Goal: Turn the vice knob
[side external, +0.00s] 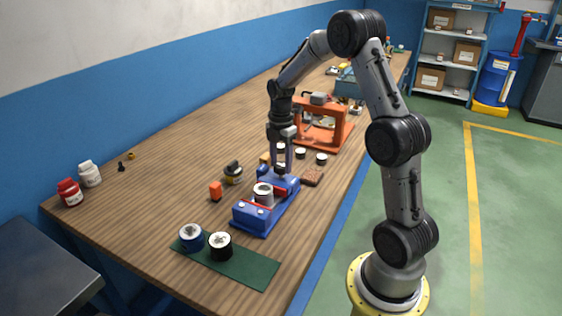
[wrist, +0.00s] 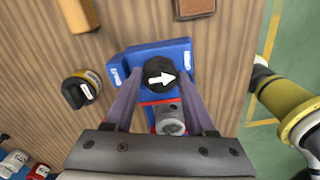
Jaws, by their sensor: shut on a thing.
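The blue vice (side external: 250,219) stands on the wooden bench, with a grey metal cylinder (side external: 263,191) between its red-edged jaws. In the wrist view the vice (wrist: 183,52) has a round black knob (wrist: 155,68) with a white arrow pointing right. My gripper (side external: 281,167) points down over the far end of the vice. In the wrist view my gripper (wrist: 159,82) has one finger on each side of the knob and is shut on it. The cylinder (wrist: 171,123) shows just below the knob there.
A black-and-yellow round item (side external: 232,172) and a small orange block (side external: 215,190) stand left of the vice. A brown block (side external: 312,176) lies to its right. An orange frame (side external: 330,135) stands behind.

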